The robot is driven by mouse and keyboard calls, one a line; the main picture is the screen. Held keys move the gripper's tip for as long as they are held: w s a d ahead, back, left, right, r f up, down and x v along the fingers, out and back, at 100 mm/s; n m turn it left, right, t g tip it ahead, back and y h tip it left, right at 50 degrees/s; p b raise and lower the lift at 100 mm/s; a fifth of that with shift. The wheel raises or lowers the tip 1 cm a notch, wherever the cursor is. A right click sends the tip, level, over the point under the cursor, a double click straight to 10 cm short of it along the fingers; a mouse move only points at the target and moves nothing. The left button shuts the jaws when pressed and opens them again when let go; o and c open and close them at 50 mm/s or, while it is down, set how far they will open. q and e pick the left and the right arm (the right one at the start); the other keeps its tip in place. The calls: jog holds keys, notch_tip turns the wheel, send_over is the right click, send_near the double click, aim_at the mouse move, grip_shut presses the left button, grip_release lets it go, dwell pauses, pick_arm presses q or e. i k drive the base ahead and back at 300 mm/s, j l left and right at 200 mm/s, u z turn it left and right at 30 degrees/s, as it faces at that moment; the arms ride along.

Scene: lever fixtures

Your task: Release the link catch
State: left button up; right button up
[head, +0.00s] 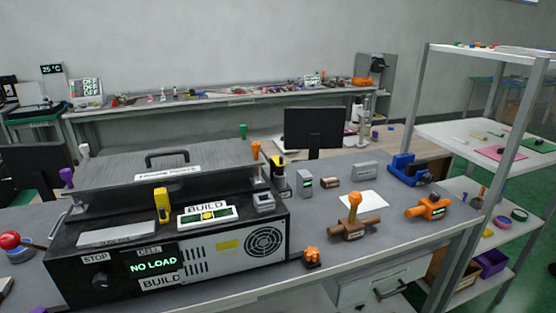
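A black and white machine (226,255) stands on the grey workbench, with a display reading NO LOAD. Above it is a raised grey plate (195,172) with a black handle (167,157) and a label too small to read surely. Coloured posts stand around the plate: purple (67,178), white (84,150), green (243,131) and orange (256,150). A yellow lever (162,205) stands upright on the machine's front, beside a BUILD panel (208,215). I cannot tell which part is the link catch. Neither of my grippers is in view.
Right of the machine, a brown fixture with an orange lever (354,215), an orange clamp (430,208) and a blue vise (407,170) stand on the bench. A red-knobbed lever (12,241) is at far left. A metal shelf (478,140) stands at right.

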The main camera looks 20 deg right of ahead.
aim_at(279, 161)
jog(key=l+u, duration=0.35)
jog(key=l, duration=0.25)
jog(key=l+u, duration=0.35)
jog(key=l, duration=0.3)
jog(key=i, duration=0.05)
